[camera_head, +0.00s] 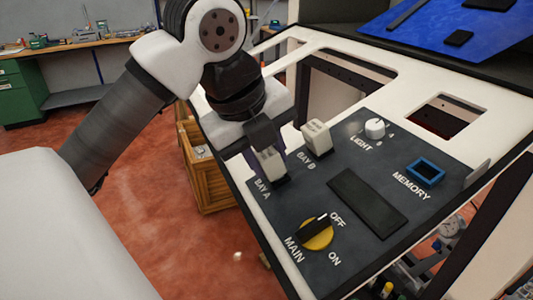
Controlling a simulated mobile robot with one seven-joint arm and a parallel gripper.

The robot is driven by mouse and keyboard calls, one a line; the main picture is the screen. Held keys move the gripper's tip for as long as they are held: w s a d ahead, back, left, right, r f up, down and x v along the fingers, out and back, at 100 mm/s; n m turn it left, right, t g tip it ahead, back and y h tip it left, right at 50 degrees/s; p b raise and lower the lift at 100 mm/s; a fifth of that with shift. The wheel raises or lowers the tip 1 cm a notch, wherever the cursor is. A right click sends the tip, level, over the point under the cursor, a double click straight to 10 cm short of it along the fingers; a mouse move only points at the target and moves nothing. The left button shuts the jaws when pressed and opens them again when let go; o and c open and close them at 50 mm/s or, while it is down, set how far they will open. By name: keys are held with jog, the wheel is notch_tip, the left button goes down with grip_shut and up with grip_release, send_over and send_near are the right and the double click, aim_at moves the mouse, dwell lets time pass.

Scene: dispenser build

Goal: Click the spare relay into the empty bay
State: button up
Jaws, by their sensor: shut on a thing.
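My gripper (262,138) points down over the left edge of the dark control panel (310,263). It is shut on a white relay (271,164) at the spot labelled BAY A. The relay's lower end meets the dark bay there. I cannot tell whether it is fully seated, and the gripper hides its upper part. A second white relay (317,138) stands upright at BAY B, just right of my gripper and apart from it.
The panel carries a yellow MAIN knob (318,236), a white LIGHT knob (375,128), a blue MEMORY frame (425,172) and a black rectangle (367,203). A wooden crate (212,192) stands on the floor behind the panel's left edge. A workbench (85,43) is far back left.

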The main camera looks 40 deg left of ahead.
jog(key=shift+w+f+b, duration=0.1)
jog(key=shift+f+b, duration=0.25)
jog(key=shift+f, duration=0.05)
dwell(0.6)
jog(key=o, duration=1.7)
jog(key=shift+c, duration=0.2)
jog(key=shift+r, duration=0.15)
jog(key=shift+p+v, duration=1.55)
jog(key=shift+v, duration=1.4)
jog(key=shift+d, duration=0.1)
